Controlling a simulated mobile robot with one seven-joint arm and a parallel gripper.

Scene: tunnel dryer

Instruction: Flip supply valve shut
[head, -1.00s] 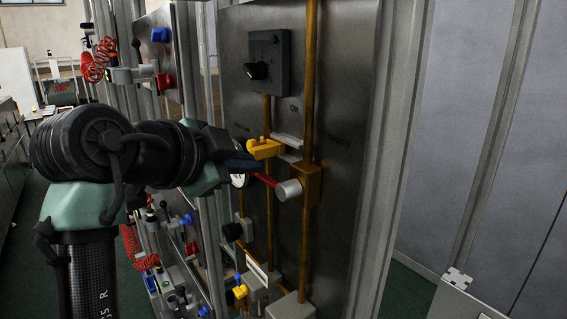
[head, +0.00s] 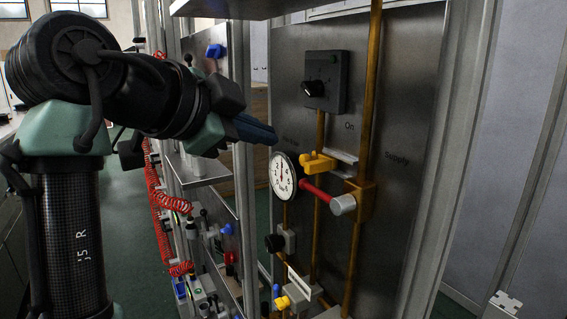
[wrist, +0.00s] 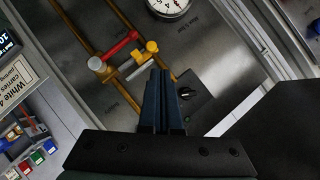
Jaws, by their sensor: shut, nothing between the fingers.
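The supply valve has a red lever (head: 317,191) with a silver round hub (head: 343,204) on a brass body, on the right-hand pipe beside the word "Supply". The lever points left, across the upright pipe. In the wrist view, the red lever (wrist: 121,46) and hub (wrist: 97,64) lie up and left of my fingers. My gripper (head: 273,134) has its blue fingers shut and empty, above and left of the lever and apart from it. In the wrist view, the closed fingertips (wrist: 161,73) are in front of the panel, below the yellow handle.
A yellow handle (head: 317,163) sits just above the red lever, and a round gauge (head: 283,176) is at its left. A black knob box (head: 325,82) is higher on the panel. A metal frame post (head: 452,150) stands at right. Red coiled hoses (head: 168,203) hang behind, left.

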